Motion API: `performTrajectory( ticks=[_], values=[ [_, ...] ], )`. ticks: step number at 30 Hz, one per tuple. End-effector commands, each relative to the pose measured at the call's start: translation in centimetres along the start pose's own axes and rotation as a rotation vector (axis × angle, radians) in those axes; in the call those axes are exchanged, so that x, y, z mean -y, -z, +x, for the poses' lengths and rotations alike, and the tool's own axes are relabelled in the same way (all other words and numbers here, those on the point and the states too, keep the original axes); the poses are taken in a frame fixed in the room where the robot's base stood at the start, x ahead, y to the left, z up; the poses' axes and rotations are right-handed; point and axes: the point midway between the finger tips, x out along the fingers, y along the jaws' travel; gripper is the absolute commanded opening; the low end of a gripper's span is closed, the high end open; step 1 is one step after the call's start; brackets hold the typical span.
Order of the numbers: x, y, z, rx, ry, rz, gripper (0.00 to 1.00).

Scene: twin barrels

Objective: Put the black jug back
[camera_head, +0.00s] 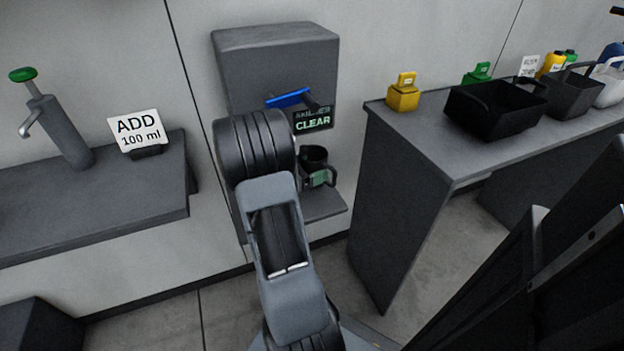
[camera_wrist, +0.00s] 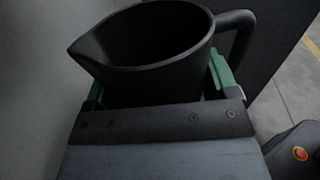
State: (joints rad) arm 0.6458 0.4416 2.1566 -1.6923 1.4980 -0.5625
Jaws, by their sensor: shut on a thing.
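The black jug (camera_head: 313,158) is upright inside the recess of the grey wall unit (camera_head: 274,45), just above its lower ledge (camera_head: 322,207). I cannot tell whether the jug touches the ledge. My gripper (camera_head: 318,179) is shut on the jug, with green pads at its sides. In the wrist view the jug (camera_wrist: 150,60) fills the upper middle, with its spout to the left and its handle to the right. Green finger pads (camera_wrist: 222,74) show at both sides of the jug. My arm hides part of the unit.
A sign reading CLEAR (camera_head: 313,121) and a blue lever (camera_head: 289,98) are above the jug. A counter (camera_head: 420,125) at right holds a black basket (camera_head: 495,108) and a yellow container (camera_head: 403,97). At left, a shelf (camera_head: 90,205) holds a green-topped pump (camera_head: 62,130) and an ADD 100 ml sign (camera_head: 138,130).

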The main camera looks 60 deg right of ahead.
Motion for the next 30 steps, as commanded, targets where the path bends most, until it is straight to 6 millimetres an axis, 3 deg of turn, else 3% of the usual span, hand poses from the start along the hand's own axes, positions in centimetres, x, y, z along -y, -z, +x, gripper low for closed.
performTrajectory(
  ticks=[11,24,25,30],
  values=[
    [-0.8,3.9,0.3,0.000,0.000,-0.001,0.49],
    [-0.8,4.4,0.3,0.000,0.000,0.000,0.49],
    [-0.8,4.3,0.3,0.000,0.000,0.000,0.82],
    [-0.8,4.3,0.3,0.000,0.000,0.000,0.98]
  ],
)
